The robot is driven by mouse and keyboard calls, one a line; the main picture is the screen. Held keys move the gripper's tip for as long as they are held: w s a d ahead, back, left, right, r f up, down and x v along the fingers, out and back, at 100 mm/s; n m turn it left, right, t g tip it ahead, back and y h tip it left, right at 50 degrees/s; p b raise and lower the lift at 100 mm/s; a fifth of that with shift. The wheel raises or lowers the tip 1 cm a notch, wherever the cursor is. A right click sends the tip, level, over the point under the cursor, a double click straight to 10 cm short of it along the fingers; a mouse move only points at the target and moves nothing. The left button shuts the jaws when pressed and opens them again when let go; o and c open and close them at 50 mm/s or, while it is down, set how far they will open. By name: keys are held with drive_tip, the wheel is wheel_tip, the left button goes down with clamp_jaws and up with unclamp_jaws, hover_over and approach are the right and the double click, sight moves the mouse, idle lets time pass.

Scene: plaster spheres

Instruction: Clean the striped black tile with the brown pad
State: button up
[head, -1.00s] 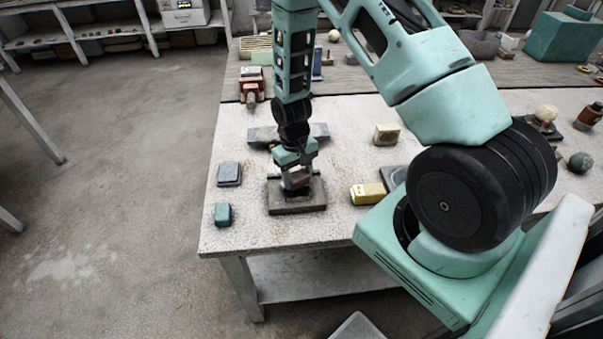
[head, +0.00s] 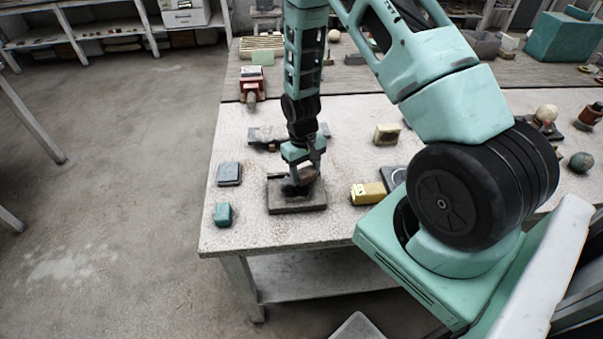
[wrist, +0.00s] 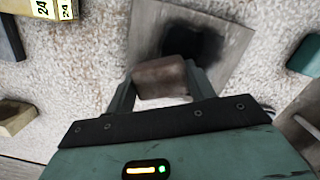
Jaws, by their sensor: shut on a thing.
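The brown pad (head: 306,175) is held in my gripper (head: 304,169), and its brown face shows between the fingers in the wrist view (wrist: 158,78). My gripper is shut on it. Below is a square grey-brown tile (head: 314,204) with a black, smudged patch in its middle, lying flat near the table's front left. In the wrist view the tile (wrist: 228,48) shows the black patch beyond the pad; I make out no clear stripes. The pad is over the tile's rear right part in the head view. I cannot tell whether it touches. The gripper hides part of the tile.
A blue-grey block (head: 228,173) and a teal block (head: 222,214) stand left of the tile. A yellow block (head: 368,193) and a dark plate (head: 398,174) lie right. A grey bar (head: 265,136) and a cream block (head: 387,134) are behind.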

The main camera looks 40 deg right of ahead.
sight(291, 184)
drive_tip(key=shift+w+a, duration=0.2)
drive_tip(key=shift+a, duration=1.5)
drive_tip(key=shift+r, duration=0.1)
drive_tip(key=shift+s+d+r+p, duration=0.1)
drive_tip(key=shift+d+r+p, duration=0.55)
drive_tip(key=shift+d, duration=0.3)
drive_tip(key=shift+w+a+f+b, duration=0.15)
drive_tip(key=shift+w+a, duration=0.25)
drive_tip(key=shift+a, duration=0.3)
drive_tip(key=shift+w+a+f+b, duration=0.15)
drive_tip(key=shift+w+a, duration=0.25)
drive_tip(key=shift+a, duration=0.25)
drive_tip(key=shift+r, duration=0.15)
drive_tip(key=shift+f+b, duration=0.45)
drive_tip(key=shift+f, duration=0.2)
